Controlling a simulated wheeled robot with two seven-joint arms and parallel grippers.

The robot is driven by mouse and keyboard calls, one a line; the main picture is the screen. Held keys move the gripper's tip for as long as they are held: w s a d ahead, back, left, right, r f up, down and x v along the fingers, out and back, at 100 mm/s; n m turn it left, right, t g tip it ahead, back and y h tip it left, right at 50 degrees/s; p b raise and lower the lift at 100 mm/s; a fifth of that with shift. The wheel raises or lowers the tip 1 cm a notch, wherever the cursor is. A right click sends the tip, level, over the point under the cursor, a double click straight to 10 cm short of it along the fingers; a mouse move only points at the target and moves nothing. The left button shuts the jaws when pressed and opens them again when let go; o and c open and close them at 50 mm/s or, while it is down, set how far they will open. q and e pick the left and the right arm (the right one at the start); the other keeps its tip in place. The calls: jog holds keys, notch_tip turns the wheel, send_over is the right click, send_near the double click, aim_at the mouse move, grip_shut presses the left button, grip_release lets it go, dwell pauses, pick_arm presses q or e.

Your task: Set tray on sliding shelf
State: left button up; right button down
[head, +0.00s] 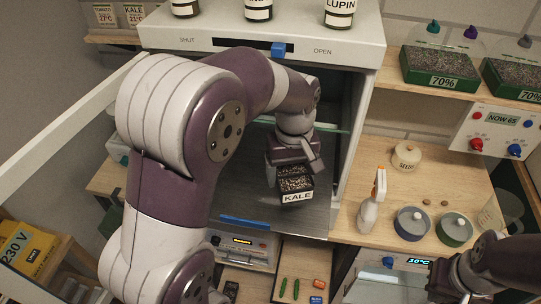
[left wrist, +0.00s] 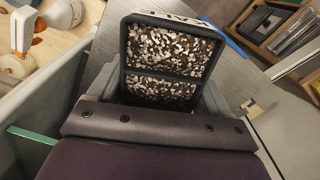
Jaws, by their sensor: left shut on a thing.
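The black seedling tray (head: 296,197) carries a white KALE label and is filled with dark, speckled soil. My left gripper (head: 292,170) is shut on the tray's rear edge inside the open cabinet. The tray is over the grey sliding shelf (head: 262,203), which has a blue front handle (head: 245,222). I cannot tell whether it touches the shelf. In the left wrist view the tray (left wrist: 172,73) shows two soil-filled cells, with the label at the far end. My right gripper (head: 445,280) is at the lower right, apart from the tray; its jaws are unclear.
The cabinet (head: 345,45) has a blue slider (head: 278,50) between SHUT and OPEN. On the right counter are a spray bottle (head: 372,205), a lidded jar (head: 406,156) and two round pots (head: 412,223). Domed 70% trays (head: 440,68) stand on the upper shelf.

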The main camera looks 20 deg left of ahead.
pick_arm(q)
jog(key=a+f+b, duration=0.1)
jog(key=a+f, duration=0.1)
jog(key=shift+s+a, duration=0.1)
jog(key=shift+a, duration=0.25)
jog(key=a+p, duration=0.2)
send_over(256, 189)
notch_tip(256, 189, down, 4)
jog(key=shift+r+p, duration=0.25)
jog(key=shift+p, duration=0.2)
notch_tip(256, 189, down, 4)
jog(key=shift+r+p, duration=0.2)
jog(key=shift+p, duration=0.6)
jog(key=shift+s+f, duration=0.15)
jog(key=shift+f, duration=0.3)
jog(key=o, duration=1.1)
jog(key=shift+w, duration=0.2)
jog(key=shift+s, duration=0.1)
pick_arm(e)
jog(key=r, duration=0.1)
jog(key=s+r, duration=0.1)
jog(key=shift+s+r, duration=0.25)
jog(key=shift+r, duration=0.1)
